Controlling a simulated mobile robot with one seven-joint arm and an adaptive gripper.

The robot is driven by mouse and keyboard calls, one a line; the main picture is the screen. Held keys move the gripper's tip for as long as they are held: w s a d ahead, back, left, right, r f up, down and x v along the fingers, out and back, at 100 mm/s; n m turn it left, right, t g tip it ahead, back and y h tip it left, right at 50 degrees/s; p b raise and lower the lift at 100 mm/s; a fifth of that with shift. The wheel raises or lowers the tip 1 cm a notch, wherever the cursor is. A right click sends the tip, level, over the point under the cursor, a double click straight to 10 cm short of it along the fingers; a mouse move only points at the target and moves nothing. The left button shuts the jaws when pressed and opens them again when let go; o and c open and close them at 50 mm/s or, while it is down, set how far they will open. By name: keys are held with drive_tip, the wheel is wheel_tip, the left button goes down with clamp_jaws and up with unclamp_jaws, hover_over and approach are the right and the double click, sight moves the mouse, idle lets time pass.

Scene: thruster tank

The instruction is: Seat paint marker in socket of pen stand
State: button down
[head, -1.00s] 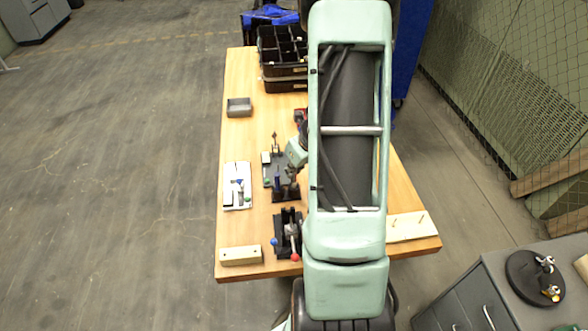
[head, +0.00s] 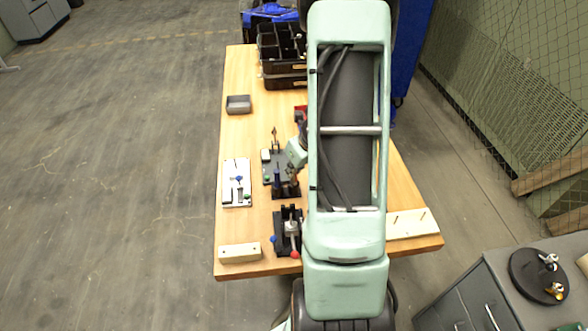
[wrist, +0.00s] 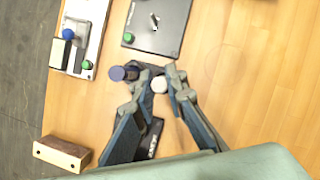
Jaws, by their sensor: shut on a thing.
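The black pen stand (head: 284,194) is on the wooden table, partly behind my arm in the head view. My gripper (wrist: 157,78) is shut on the paint marker (wrist: 159,85), whose pale round end shows between the fingertips. A blue-capped marker (wrist: 120,73) stands upright beside the left finger; it also shows in the head view (head: 277,182). The lower end of the held marker is hidden, so I cannot tell whether it is in a socket.
A dark plate with a switch (wrist: 155,22) and a white panel with knobs (wrist: 78,35) lie close by. A wooden block (head: 240,252) and a black clamp fixture (head: 287,232) are at the near end. Black bins (head: 282,55) stand at the far end.

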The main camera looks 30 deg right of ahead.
drive_tip(key=shift+f, duration=0.25)
drive_tip(key=c, duration=1.8)
unclamp_jaws()
drive_tip(key=shift+c, duration=0.2)
drive_tip(key=shift+r, duration=0.15)
drive_tip(key=w+p+v, duration=0.1)
drive_tip(key=p+v, duration=0.3)
drive_tip(key=v, duration=1.1)
drive_tip(key=shift+r, duration=0.55)
drive_tip(key=shift+w, duration=0.15)
